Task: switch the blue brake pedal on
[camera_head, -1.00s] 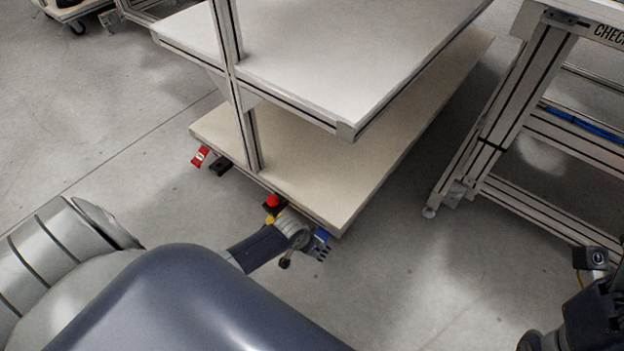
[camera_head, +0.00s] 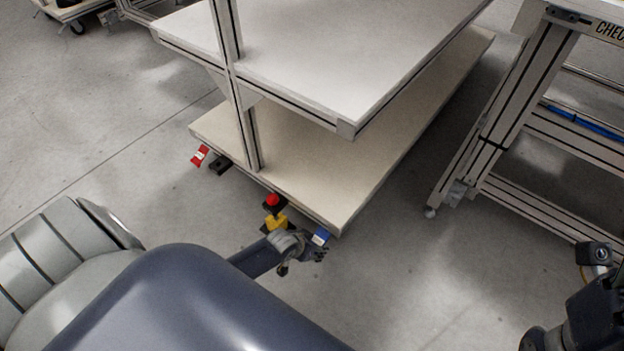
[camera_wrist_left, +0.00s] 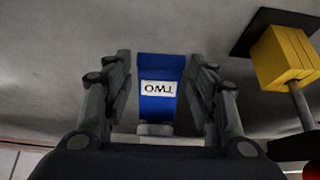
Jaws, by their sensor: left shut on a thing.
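The blue brake pedal (camera_head: 320,236) sits at the near corner of the cart's lower shelf. It also shows in the left wrist view (camera_wrist_left: 160,104), with a white label reading TWO upside down. My left gripper (camera_head: 316,251) is at the pedal, its two fingers on either side of it, and is shut on it. The gripper partly hides the pedal in the head view. My right gripper is not in view; only dark parts of my right arm show at the lower right edge.
The cart's lower shelf (camera_head: 300,175) is empty. Beside the pedal are a yellow block (camera_head: 275,222) and a red knob (camera_head: 273,199). A red pedal (camera_head: 200,156) is at the far left corner. A metal frame table (camera_head: 500,110) stands right. Floor between is clear.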

